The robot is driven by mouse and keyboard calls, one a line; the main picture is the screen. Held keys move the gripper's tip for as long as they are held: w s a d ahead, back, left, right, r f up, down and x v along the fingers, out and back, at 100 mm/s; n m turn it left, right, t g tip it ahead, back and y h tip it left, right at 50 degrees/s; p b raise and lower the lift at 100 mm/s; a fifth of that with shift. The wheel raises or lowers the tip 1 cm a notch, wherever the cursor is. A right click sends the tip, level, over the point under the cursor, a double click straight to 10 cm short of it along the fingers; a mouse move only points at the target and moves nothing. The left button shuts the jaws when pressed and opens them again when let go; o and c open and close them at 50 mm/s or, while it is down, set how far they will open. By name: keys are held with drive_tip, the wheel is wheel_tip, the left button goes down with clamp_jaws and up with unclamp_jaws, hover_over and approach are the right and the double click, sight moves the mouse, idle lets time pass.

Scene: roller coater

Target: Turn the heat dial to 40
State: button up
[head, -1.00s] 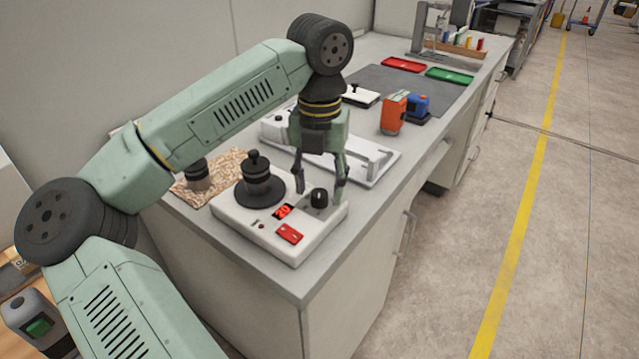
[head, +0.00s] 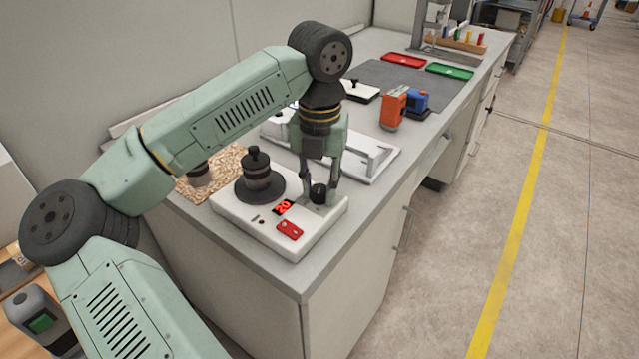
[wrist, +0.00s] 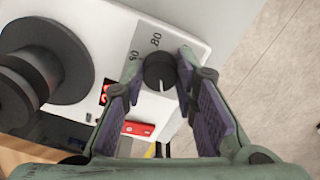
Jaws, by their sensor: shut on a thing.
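The heat dial (head: 318,193) is a small black knob on the white hot plate unit (head: 268,238) near the bench's front corner. My gripper (head: 319,197) reaches down from above, with its fingers on either side of the dial, shut on it. In the wrist view the dial (wrist: 160,70) sits between the fingertips (wrist: 162,76) and has a white pointer line. Grey scale numbers, one of them 80, show beside it. The red display (head: 283,207) appears to read 20. A red switch (head: 289,230) lies in front of it.
A white fixture (head: 372,160) lies just behind. Orange (head: 394,108) and blue (head: 417,101) devices stand farther back. The aisle floor at right is clear.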

clamp_jaws()
drive_tip(key=shift+m+b, duration=0.3)
drive_tip(key=m+b, duration=0.2)
drive_tip(key=m, duration=0.1)
drive_tip(key=shift+f, duration=0.1)
drive_tip(key=m+b, duration=0.1)
drive_tip(key=m, duration=0.3)
drive_tip(key=shift+b, duration=0.3)
drive_tip(key=shift+m+b, duration=0.35)
drive_tip(key=shift+m, duration=1.75)
